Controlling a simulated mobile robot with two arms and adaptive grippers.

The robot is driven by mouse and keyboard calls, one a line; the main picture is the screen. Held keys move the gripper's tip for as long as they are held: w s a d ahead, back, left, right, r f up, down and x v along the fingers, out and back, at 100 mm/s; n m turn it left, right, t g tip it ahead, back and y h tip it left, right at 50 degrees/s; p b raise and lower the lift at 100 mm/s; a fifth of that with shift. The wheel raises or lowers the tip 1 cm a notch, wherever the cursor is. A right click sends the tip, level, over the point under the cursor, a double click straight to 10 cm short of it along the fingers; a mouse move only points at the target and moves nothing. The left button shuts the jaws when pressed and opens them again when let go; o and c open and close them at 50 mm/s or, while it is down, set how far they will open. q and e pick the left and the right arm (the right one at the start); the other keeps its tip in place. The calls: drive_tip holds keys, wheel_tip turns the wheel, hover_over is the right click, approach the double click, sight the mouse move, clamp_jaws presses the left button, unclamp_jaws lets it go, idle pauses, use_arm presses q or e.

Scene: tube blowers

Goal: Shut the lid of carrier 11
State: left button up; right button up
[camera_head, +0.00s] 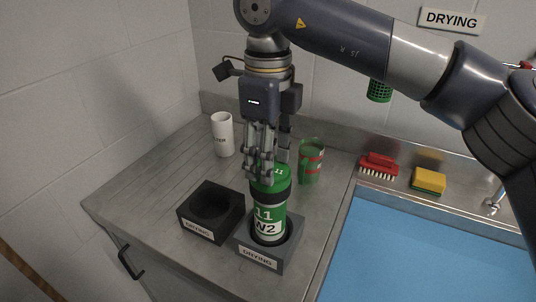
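Carrier 11 (268,218) is a green and white cylinder with a dark band and the marks "11" and "N2". It stands upright in the right-hand grey holder (271,257), labelled "DRYING". Its green lid (277,172), marked "11", is at the top, partly covered by my fingers; I cannot tell whether it is fully shut. My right gripper (268,172) points down from above, its fingertips at the lid's left and back edge. I cannot tell whether the fingers are open or shut, or whether they touch the lid. My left gripper is not in view.
An empty black holder (211,212) stands just left of the carrier. A green container with red marks (311,161) stands close behind right, and a white cup (222,135) behind left. A blue basin (425,250), red brush (379,166) and yellow sponge (428,181) are at right.

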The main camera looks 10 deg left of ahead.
drive_tip(key=shift+r, duration=0.2)
wheel_tip(320, 180, up, 12)
drive_tip(key=shift+f, duration=0.2)
idle(0.4)
